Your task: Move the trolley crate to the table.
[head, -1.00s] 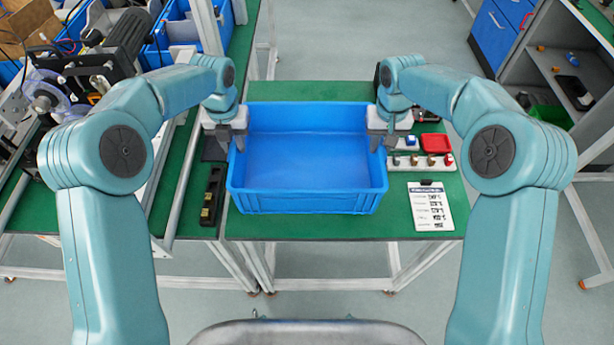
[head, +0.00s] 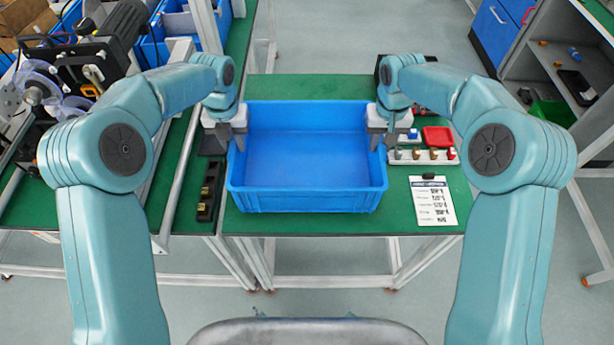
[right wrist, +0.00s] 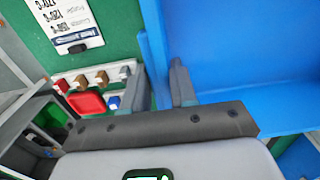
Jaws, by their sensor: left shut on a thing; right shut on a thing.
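The blue crate (head: 306,199) is empty and level, over the green table (head: 330,222) in the head view. I cannot tell whether its base touches the table top. My left gripper (head: 239,141) is shut on the crate's left wall. My right gripper (head: 374,141) is shut on the crate's right wall. In the right wrist view the right gripper's fingers (right wrist: 168,90) are at the crate's wall (right wrist: 210,50), with the crate's blue inside to the right.
Right of the crate are a white strip with small parts (head: 425,156), a red tray (head: 437,135) and a clipboard (head: 433,201). A dark holder (head: 209,190) lies to the left. A machine (head: 95,60) stands at the far left. The table's front strip is clear.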

